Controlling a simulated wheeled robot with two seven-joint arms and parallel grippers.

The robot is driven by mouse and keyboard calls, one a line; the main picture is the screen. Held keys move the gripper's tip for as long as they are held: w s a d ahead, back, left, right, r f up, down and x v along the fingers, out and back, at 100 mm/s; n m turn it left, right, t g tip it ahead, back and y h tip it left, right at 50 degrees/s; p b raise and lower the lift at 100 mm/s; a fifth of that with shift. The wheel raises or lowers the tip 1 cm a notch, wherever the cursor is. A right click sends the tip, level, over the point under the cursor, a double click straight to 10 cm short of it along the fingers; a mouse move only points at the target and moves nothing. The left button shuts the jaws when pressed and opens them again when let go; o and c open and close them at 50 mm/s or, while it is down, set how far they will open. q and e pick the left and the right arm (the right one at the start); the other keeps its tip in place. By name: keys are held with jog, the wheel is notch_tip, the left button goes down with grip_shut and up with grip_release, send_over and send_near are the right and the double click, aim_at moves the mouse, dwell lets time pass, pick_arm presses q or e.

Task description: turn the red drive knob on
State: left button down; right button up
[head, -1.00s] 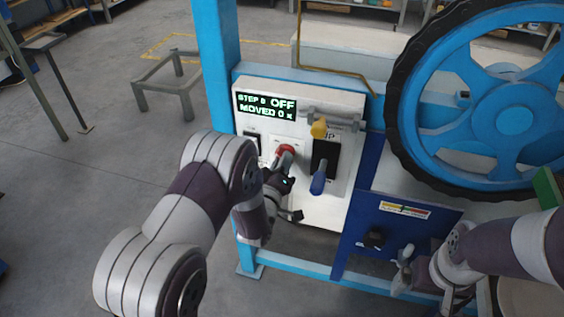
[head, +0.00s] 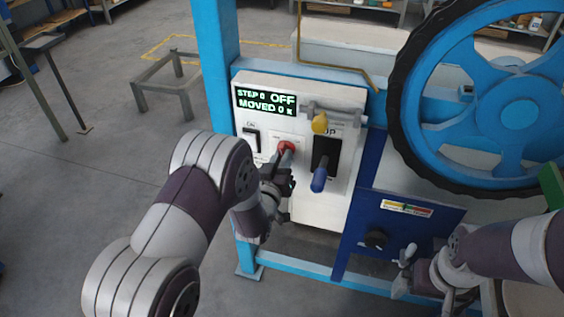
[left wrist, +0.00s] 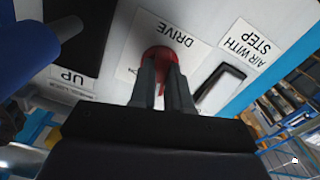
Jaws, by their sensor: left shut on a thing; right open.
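The red drive knob (head: 287,146) sits on the white control panel (head: 318,212), under the green-lettered display (head: 266,102) that reads STEP 0, OFF, MOVED 0. In the left wrist view the red knob (left wrist: 160,54) shows on the DRIVE label, between the fingers of my left gripper (left wrist: 163,72). My left gripper (head: 285,160) is shut on the knob, and its fingers hide part of it. My right gripper (head: 402,268) is open and empty, low at the right in front of the dark blue panel (head: 380,222).
Right of the knob are a black slot with a blue-handled lever (head: 319,179) and a yellow knob (head: 320,122). A large blue wheel (head: 518,115) stands at the right. A blue post (head: 216,60) rises at the panel's left.

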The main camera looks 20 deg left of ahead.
pick_arm(q)
jog(key=m+b, duration=0.4)
jog(key=m, duration=0.8)
jog(key=shift+a, duration=0.1)
dwell(0.4)
jog(key=c, duration=1.1)
grip_release()
jog(key=shift+s, duration=0.1)
jog(key=s, duration=1.2)
jog(key=shift+s+a, duration=0.2)
jog(key=shift+s, duration=0.1)
